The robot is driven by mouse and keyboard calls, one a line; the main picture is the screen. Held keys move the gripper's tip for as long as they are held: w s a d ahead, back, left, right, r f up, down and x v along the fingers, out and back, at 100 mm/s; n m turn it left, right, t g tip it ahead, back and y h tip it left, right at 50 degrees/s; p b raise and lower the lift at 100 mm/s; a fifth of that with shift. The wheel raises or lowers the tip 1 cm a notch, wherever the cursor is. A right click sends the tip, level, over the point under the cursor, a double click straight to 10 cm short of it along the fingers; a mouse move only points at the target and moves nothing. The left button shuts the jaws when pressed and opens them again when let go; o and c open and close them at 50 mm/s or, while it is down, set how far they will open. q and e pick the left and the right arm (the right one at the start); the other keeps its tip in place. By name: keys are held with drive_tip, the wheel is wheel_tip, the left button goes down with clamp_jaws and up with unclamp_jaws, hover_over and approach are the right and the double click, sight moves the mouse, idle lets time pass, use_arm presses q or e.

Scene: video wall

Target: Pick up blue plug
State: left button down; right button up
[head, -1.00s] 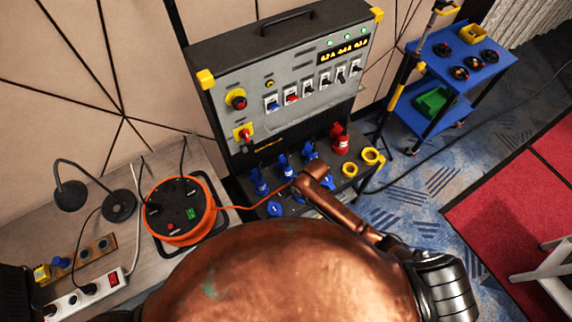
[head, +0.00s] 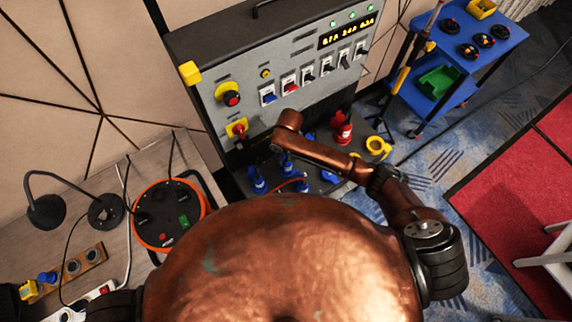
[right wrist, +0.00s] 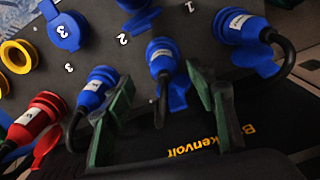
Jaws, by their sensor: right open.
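In the right wrist view, my right gripper (right wrist: 161,76) is open, with its two green fingers spread on either side of a blue plug (right wrist: 162,58). The plug sits in the dark panel, its black cable hanging between the fingers. A second blue plug (right wrist: 96,88) is beside the left finger, and a third blue plug (right wrist: 243,28) is at the upper right. In the head view, blue plugs (head: 257,180) show on the power box's lower ledge, partly hidden behind my copper arm. The fingers cannot be made out there. My left gripper is not in view.
A red plug (head: 342,130) and yellow-rimmed sockets (head: 377,147) are to the right on the ledge. The box's upright front (head: 290,75) with switches rises behind. An orange cable reel (head: 170,215) stands left, and a blue cart (head: 465,45) stands at the upper right.

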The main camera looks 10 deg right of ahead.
sight(287, 164)
drive_tip(key=shift+w+f+b, duration=0.15)
drive_tip(key=shift+w+f, duration=0.05)
drive_tip(key=shift+f, duration=0.3)
drive_tip(key=shift+w+f+b, duration=0.15)
drive_tip(key=shift+f, duration=0.35)
drive_tip(key=shift+s+f, duration=0.1)
drive_tip(key=shift+f, duration=0.6)
drive_tip(key=f, duration=0.4)
drive_tip(key=shift+w+a+f, duration=0.2)
drive_tip(key=shift+w+a, duration=0.1)
drive_tip(key=shift+f, duration=0.6)
drive_tip(key=shift+c, duration=0.4)
drive_tip(key=c, duration=1.3)
